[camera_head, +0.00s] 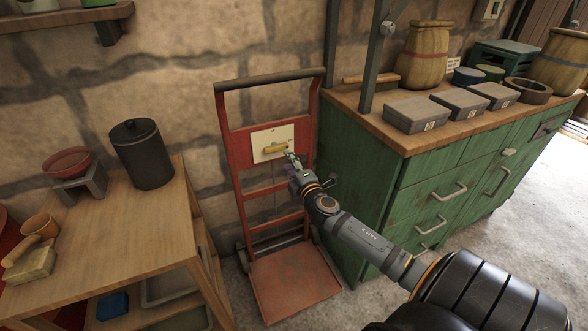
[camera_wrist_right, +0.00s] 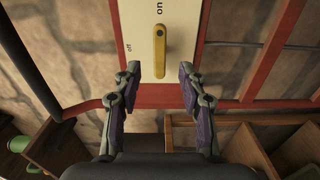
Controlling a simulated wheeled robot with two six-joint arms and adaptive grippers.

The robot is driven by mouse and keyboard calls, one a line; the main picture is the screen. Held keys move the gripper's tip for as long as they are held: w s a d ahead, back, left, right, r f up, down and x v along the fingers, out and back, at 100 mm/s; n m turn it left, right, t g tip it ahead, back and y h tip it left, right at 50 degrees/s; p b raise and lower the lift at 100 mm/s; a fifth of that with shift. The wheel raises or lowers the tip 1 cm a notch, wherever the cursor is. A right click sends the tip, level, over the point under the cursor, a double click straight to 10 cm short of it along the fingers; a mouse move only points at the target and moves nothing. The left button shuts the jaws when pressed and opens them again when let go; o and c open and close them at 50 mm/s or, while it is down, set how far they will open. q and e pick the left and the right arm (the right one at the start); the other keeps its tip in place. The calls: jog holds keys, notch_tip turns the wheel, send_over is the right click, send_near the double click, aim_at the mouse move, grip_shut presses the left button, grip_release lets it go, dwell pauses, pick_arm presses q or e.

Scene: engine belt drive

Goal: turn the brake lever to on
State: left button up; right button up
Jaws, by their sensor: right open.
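The brake lever (camera_head: 275,148) is a short yellow bar on a pale plate (camera_head: 262,137) fixed to a red hand truck. In the right wrist view the lever (camera_wrist_right: 160,45) runs straight up and down the picture. The plate (camera_wrist_right: 144,22) there carries the word "on" near the top and "off" at its left. My right gripper (camera_head: 291,157) is at the lever's right end in the head view. In the wrist view its fingers (camera_wrist_right: 160,70) are open, one each side of the lever's near end, with gaps on both sides. My left gripper is not in view.
The red hand truck (camera_head: 238,168) leans by a stone wall. A wooden table (camera_head: 120,235) with a dark canister (camera_head: 141,155) stands at left. A green cabinet (camera_head: 360,200) with grey boxes on top stands close at right. The floor in front shows some free room.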

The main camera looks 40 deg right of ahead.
jog(key=v, duration=0.4)
dwell(0.6)
jog(key=s+d+f+m+g+h, duration=0.1)
jog(key=s+d+f+m+g, duration=0.1)
jog(key=f, duration=0.5)
jog(key=s+d+f+m+g+h, duration=0.1)
jog(key=s+d+f+m+g, duration=0.15)
jog(key=f, duration=0.35)
jog(key=s+a+f+m+g+y, duration=0.1)
jog(key=s+a+f+m+g, duration=0.15)
jog(key=s+f, duration=0.4)
jog(key=s+a+f+m+g, duration=0.1)
jog(key=s+f+m+g, duration=0.15)
jog(key=f, duration=0.75)
jog(key=s+a+f+m+g+y, duration=0.1)
jog(key=s+a+f+m+g, duration=0.15)
jog(key=s+f, duration=0.4)
jog(key=s+a+f+m+g+y, duration=0.3)
jog(key=s+a+f+g, duration=0.1)
jog(key=s+a+f, duration=0.65)
pick_arm(q)
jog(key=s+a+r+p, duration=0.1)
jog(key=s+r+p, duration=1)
jog(key=p, duration=1)
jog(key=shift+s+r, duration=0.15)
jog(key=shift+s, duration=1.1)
pick_arm(e)
jog(key=s+r, duration=1)
jog(key=s, duration=0.4)
